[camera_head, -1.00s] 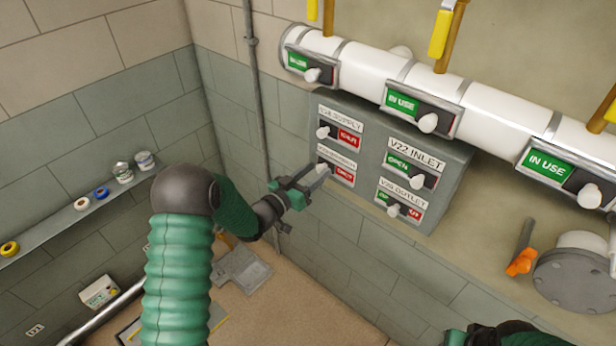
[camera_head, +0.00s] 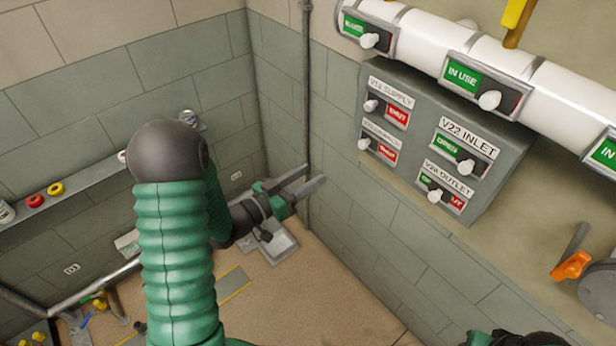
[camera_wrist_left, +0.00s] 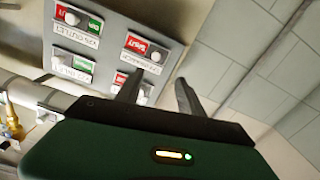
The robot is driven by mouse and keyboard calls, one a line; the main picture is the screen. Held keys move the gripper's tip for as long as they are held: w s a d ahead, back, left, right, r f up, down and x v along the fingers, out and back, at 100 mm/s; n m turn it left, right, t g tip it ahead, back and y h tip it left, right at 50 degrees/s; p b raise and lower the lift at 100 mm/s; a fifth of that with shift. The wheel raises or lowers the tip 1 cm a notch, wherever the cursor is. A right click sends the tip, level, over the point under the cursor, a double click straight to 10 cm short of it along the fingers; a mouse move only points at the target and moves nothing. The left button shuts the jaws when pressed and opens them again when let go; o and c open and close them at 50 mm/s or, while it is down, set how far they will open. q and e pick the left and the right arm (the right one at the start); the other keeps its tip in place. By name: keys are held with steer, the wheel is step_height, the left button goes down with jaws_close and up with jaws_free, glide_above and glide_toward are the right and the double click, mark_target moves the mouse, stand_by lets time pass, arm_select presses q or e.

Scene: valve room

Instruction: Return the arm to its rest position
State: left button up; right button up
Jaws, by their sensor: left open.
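My left arm comes up from the lower left in the head view. Its gripper (camera_head: 304,184) is open and empty, held in the air in front of the tiled corner, left of and below the grey valve panel (camera_head: 490,205). The panel carries several labelled sliders with white knobs. V12 supply (camera_head: 391,92) and the slider below it show red; V22 inlet (camera_head: 468,137) shows green. In the left wrist view the two open fingers (camera_wrist_left: 155,90) point toward the panel (camera_wrist_left: 115,20), apart from it as the head view shows. A dark and green part of my right arm shows at the bottom right; its fingers are hidden.
A white pipe (camera_head: 560,95) with green "in use" sliders runs above the panel. A thin vertical pipe (camera_head: 306,80) stands in the corner. A shelf (camera_head: 80,203) with tape rolls is on the left wall. An orange-handled valve (camera_head: 571,266) is at right.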

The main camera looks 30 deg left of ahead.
arm_select(q)
step_height(320, 180, down, 4)
steer(key=w+g+y, duration=0.2)
steer(key=g+y, duration=0.2)
steer(key=s+d+f+g, duration=0.1)
steer(key=s+d+g, duration=0.2)
steer(key=s, duration=0.3)
steer(key=s+d+f+n+g+y, duration=0.1)
steer(key=s+d+f+g, duration=0.1)
steer(key=s+g, duration=0.2)
steer(key=s+d+f+g+y, duration=0.1)
steer(key=s+d+f+g, duration=0.1)
steer(key=s, duration=0.6)
steer(key=shift+s+d+f+n+g, duration=0.2)
steer(key=shift+s+d+n+g, duration=0.15)
steer(key=shift+d+g, duration=0.45)
steer(key=shift+d, duration=0.2)
